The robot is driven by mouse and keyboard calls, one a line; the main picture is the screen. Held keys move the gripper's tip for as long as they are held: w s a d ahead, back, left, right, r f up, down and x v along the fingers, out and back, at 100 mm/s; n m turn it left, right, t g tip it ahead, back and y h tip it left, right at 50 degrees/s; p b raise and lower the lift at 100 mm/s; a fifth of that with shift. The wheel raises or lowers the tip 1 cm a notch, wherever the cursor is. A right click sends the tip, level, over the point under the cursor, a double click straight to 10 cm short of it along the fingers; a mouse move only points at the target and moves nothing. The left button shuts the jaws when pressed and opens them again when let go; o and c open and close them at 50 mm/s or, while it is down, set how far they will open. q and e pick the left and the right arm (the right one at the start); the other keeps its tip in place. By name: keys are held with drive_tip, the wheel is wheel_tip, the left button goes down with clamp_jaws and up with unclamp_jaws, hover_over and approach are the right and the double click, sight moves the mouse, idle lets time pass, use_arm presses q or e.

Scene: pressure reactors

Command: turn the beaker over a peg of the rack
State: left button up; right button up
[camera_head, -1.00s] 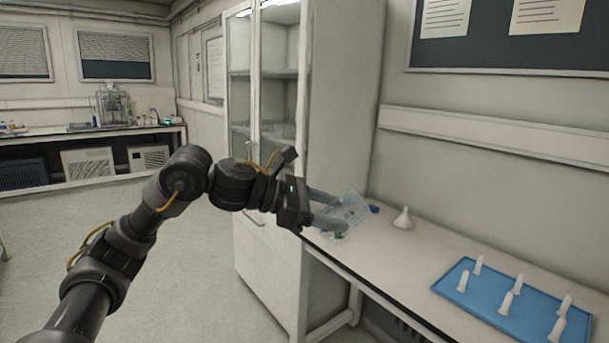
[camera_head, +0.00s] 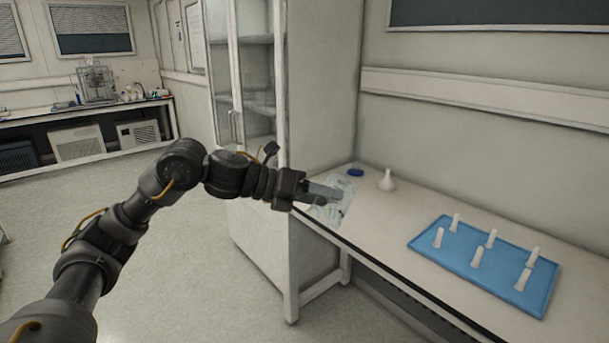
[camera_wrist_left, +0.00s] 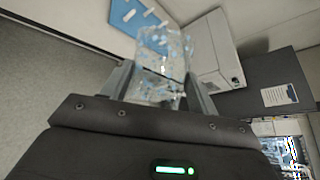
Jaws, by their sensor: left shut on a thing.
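The clear glass beaker (camera_head: 346,188) is held between the fingers of my left gripper (camera_head: 335,195), above the left end of the bench. It also shows in the left wrist view (camera_wrist_left: 160,62), with a finger on either side of it. It is see-through, so its exact tilt is hard to tell in the head view. The blue rack (camera_head: 454,257) lies on the bench to the right of the beaker, with several upright white pegs, all bare. My left gripper is apart from the rack. My right gripper is not in view.
A white flask-like vessel (camera_head: 387,181) and a small dark blue object (camera_head: 356,172) stand on the bench near the wall, behind the beaker. A tall white cabinet (camera_head: 322,90) rises at the bench's left end. Bare bench lies between beaker and rack.

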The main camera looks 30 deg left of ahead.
use_arm(q)
drive_tip(key=shift+a+f, duration=0.4)
drive_tip(key=shift+f, duration=0.25)
drive_tip(key=shift+d+r+n, duration=0.1)
drive_tip(key=shift+r+n, duration=0.05)
drive_tip(key=shift+n, duration=0.15)
drive_tip(key=n+p, duration=0.2)
drive_tip(key=d+n+p, duration=0.1)
drive_tip(key=n+p, duration=0.2)
drive_tip(key=p, duration=0.1)
drive_tip(key=shift+w+d+r+n, duration=0.1)
drive_tip(key=shift+d+r+n, duration=0.05)
drive_tip(key=shift+r+n, duration=0.25)
drive_tip(key=shift+a+f+n, duration=0.15)
drive_tip(key=shift+a+n, duration=0.1)
drive_tip(key=shift+n, duration=0.05)
drive_tip(key=shift+d, duration=0.2)
drive_tip(key=n+p, duration=0.4)
drive_tip(key=p, duration=0.1)
drive_tip(key=n+p, duration=0.2)
drive_tip(key=shift+a+r, duration=0.1)
drive_tip(key=shift+r, duration=0.25)
drive_tip(key=shift+f+n+p, duration=0.15)
drive_tip(key=shift+n+p, duration=0.25)
drive_tip(key=shift+p, duration=0.05)
drive_tip(key=shift+f, duration=0.25)
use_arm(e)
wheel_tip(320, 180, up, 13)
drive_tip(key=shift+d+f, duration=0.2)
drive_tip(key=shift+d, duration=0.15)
